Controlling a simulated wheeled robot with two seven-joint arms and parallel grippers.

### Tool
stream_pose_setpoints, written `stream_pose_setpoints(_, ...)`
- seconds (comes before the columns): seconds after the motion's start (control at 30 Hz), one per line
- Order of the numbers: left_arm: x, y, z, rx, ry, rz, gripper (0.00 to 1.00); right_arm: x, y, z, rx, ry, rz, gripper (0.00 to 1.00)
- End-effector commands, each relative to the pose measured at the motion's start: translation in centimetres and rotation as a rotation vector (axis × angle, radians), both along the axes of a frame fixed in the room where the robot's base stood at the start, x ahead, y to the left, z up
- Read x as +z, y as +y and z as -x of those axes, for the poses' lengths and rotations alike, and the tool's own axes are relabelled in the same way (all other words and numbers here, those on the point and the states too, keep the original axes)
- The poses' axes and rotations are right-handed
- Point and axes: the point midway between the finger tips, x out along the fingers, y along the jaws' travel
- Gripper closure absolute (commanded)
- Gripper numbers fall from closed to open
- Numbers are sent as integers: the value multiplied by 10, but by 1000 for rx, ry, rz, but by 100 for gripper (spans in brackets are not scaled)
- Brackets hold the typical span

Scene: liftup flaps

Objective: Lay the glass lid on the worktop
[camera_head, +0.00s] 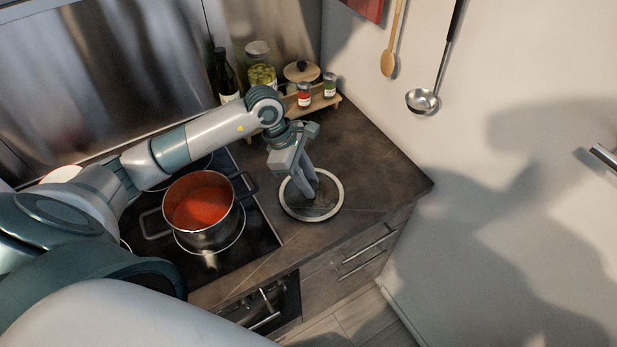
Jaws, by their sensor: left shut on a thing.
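The glass lid (326,209) is a clear disc with a pale metal rim, in the head view on or just above the dark worktop (372,174), right of the cooktop. I cannot tell whether its rim touches the worktop all round. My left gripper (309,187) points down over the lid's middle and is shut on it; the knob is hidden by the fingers. The pot (203,234) of red sauce stands uncovered on the cooktop, left of the lid. My right gripper is not in view.
A wooden rack (322,102) with small jars stands at the back, near a bottle (226,80) and a large jar (261,73). A ladle (424,100) and wooden spoon (388,62) hang on the right wall. Worktop right of the lid is clear up to its edge.

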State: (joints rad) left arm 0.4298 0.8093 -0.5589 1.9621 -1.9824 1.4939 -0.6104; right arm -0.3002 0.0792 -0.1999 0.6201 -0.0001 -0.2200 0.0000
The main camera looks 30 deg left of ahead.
Motion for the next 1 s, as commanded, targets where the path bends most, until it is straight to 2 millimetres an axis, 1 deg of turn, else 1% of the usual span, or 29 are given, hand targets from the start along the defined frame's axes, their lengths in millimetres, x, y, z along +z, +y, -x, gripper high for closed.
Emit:
stream_pose_setpoints(0.3,-3,0,-1,0,-2,0,100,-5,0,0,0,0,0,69)
stream_pose_setpoints(0.33,-2,0,0,-1,-1,0,67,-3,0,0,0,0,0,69)
stream_pose_setpoints(0.37,-2,0,0,0,-1,0,60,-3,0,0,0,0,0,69)
stream_pose_setpoints(0.4,-2,0,0,0,-1,0,56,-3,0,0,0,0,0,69)
stream_pose_setpoints(0.67,-1,0,0,0,-1,0,56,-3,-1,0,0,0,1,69)
stream_pose_setpoints(0.83,2,0,0,0,0,0,56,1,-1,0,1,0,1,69)
stream_pose_setpoints(0.9,4,2,-1,0,-3,-1,56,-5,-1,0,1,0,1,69)
stream_pose_setpoints(1.0,13,6,0,1,-5,-1,56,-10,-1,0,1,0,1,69)
